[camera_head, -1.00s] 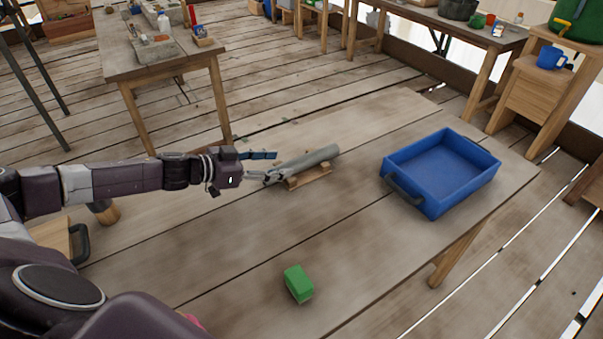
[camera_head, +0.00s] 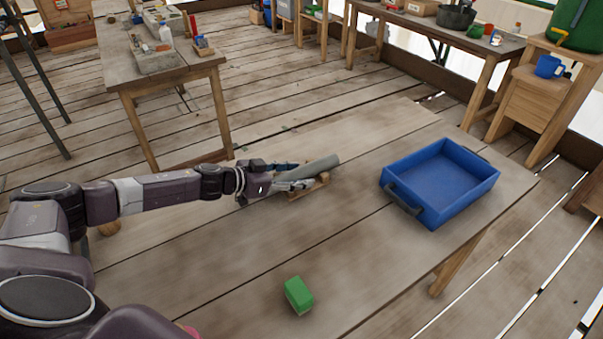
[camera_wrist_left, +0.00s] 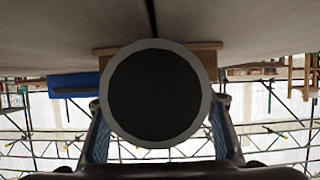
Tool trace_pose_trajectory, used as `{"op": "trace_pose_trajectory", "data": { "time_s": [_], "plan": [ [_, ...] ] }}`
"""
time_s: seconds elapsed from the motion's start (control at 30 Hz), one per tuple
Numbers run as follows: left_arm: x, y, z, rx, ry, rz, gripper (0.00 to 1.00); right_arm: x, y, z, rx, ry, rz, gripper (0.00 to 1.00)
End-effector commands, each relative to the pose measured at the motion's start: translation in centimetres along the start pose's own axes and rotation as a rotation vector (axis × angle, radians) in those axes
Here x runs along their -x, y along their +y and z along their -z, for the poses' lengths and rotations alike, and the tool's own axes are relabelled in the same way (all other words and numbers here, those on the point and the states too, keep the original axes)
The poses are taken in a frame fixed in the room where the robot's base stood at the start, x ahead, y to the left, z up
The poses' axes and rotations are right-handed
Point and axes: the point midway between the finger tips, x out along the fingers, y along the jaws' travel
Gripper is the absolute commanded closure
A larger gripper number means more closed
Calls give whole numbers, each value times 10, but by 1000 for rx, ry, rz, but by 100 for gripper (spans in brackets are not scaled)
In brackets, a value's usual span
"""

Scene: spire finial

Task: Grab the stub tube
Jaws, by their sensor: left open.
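The stub tube (camera_head: 319,166) is a grey cylinder lying on a small wooden cradle (camera_head: 323,180) on the table. My left gripper (camera_head: 300,178) is open at the tube's near end, with a finger on either side of it. In the left wrist view the tube's round dark end (camera_wrist_left: 154,95) with its pale rim faces the camera and fills the middle, between the two fingers (camera_wrist_left: 160,135). Part of the cradle shows behind it. I cannot tell whether the fingers touch the tube. My right gripper is not in view.
A blue tray (camera_head: 438,182) with a dark handle stands on the table to the right of the tube. A green block (camera_head: 298,295) lies near the front. The table between them is clear. Other workbenches stand further back.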

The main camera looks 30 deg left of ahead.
Motion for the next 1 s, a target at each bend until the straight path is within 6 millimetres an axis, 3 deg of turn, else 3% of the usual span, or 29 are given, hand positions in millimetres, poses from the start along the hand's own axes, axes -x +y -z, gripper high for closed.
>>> {"op": "trace_pose_trajectory", "data": {
  "time_s": [0.17,0.63,1.0],
  "plan": [
    [0,0,0,0,0,0,49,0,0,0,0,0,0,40],
    [0,0,0,0,0,0,100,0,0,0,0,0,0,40],
    [2,0,6,-2,4,0,100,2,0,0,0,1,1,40]
  ]
}}
